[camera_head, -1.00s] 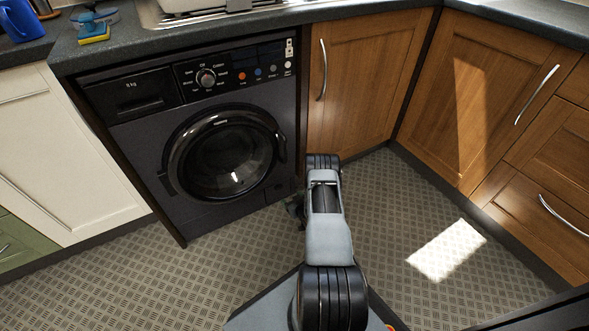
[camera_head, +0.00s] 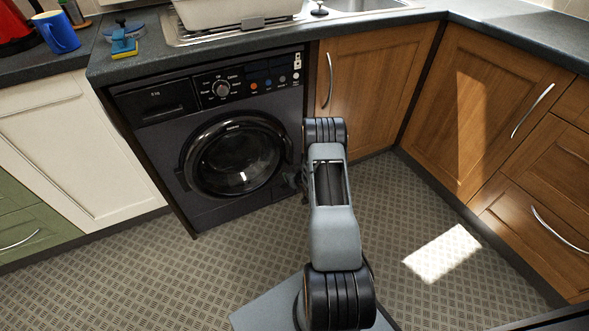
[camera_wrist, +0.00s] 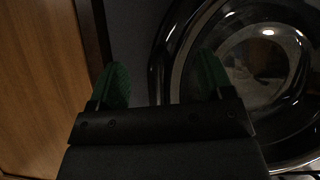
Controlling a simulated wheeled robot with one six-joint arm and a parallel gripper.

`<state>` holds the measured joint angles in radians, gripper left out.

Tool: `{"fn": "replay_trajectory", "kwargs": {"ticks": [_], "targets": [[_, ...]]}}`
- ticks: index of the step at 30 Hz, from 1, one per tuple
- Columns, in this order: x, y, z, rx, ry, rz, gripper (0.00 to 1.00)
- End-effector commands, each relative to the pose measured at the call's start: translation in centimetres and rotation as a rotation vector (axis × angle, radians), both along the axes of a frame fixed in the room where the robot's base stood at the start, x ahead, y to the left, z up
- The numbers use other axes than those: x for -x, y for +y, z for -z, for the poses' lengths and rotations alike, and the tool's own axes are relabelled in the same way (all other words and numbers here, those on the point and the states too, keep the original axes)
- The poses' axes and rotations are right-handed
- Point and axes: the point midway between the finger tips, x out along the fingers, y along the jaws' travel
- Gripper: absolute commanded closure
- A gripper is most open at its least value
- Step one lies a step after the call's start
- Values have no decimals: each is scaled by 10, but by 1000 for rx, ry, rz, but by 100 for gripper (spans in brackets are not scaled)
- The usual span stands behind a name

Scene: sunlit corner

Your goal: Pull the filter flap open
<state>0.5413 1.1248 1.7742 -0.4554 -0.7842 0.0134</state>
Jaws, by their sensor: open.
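The black washing machine (camera_head: 160,150) stands under the counter, its round door (camera_head: 236,156) shut. At its lower right front, the filter flap (camera_head: 279,190) shows only as a faint dark outline, partly behind my gripper; I cannot make out its edge or whether it is ajar. My gripper (camera_head: 294,181) is near that corner, mostly hidden by my arm. In the wrist view my gripper (camera_wrist: 162,80) has its two green fingertips apart with nothing between them. Behind them are the dark machine front and the door's glossy ring (camera_wrist: 165,60). Contact is not visible.
A wooden cupboard (camera_head: 375,85) adjoins the machine's right side, and another wooden cupboard (camera_head: 480,110) follows around the corner. A cream cupboard (camera_head: 75,140) is on the left. The patterned floor (camera_head: 200,265) is clear in front. A blue mug (camera_head: 57,32) stands on the counter.

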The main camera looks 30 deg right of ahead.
Motion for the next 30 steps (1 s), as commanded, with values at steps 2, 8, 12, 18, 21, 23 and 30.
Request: {"fn": "replay_trajectory", "kwargs": {"ticks": [2,8,12,18,21,23,30], "targets": [[-2,1,-10,3,7,-1,27],[-4,3,-20,6,19,-1,27],[-4,4,-21,7,21,0,27],[-4,4,-21,7,21,0,27],[-4,4,-21,6,21,0,27],[-4,3,-21,6,21,0,27],[-4,3,-21,6,21,2,27]]}}
